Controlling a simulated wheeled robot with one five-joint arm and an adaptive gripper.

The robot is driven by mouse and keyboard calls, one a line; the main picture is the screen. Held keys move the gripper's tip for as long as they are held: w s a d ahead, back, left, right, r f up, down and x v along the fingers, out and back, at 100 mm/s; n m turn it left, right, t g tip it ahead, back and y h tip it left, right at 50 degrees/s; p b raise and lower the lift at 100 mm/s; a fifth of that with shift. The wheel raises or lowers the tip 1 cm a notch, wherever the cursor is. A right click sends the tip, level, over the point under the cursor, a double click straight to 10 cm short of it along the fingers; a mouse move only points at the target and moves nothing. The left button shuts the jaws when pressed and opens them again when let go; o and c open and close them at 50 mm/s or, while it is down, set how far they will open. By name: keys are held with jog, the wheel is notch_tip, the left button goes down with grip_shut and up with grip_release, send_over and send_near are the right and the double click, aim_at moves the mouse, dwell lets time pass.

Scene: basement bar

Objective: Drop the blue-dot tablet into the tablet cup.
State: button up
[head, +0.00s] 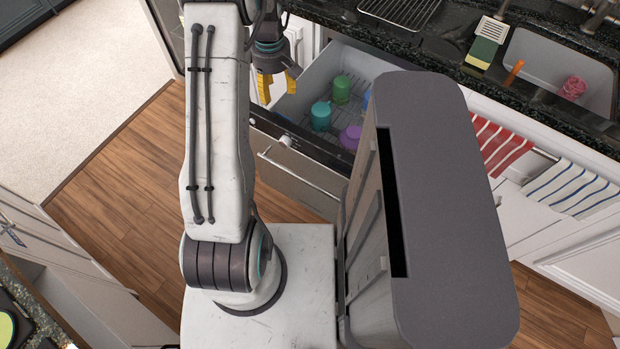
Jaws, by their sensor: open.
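My gripper (278,86) has yellow fingertips and shows at the top centre, partly behind my arm. Its fingers are apart with nothing visible between them. It is at the left end of an open pull-out drawer (308,78) below the counter; its height above the drawer is hard to tell. I cannot make out a blue-dot tablet or a tablet cup for certain. My own body hides part of the view.
The drawer holds a teal cup (320,116), a green cup (341,88) and a purple one (350,137). A sink (545,62) and a sponge (486,45) are at the upper right. Striped towels (570,188) hang below. Wood floor (120,190) is clear at left.

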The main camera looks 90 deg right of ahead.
notch_tip(320, 180, up, 11)
dwell(0.5)
dwell(0.8)
jog(key=w+a+f+m+y, duration=0.1)
jog(key=a+f+m, duration=0.1)
jog(key=a+m, duration=0.35)
jog(key=w+a+f+m, duration=0.2)
jog(key=a+m, duration=0.3)
jog(key=a, duration=0.1)
jog(key=w+a+r+n+t, duration=0.1)
jog(key=w+a+r+n, duration=0.2)
jog(key=a, duration=0.8)
jog(key=w+a+r+n+t, duration=0.1)
jog(key=w+a+r+n, duration=0.3)
jog(key=w+a+n, duration=0.4)
jog(key=w+a+r+n+t+h, duration=0.1)
jog(key=w+a+r+n, duration=0.3)
jog(key=a, duration=1)
jog(key=shift+w+a+n+t, duration=0.25)
jog(key=shift+w+n+t, duration=0.15)
jog(key=shift+w+n, duration=0.65)
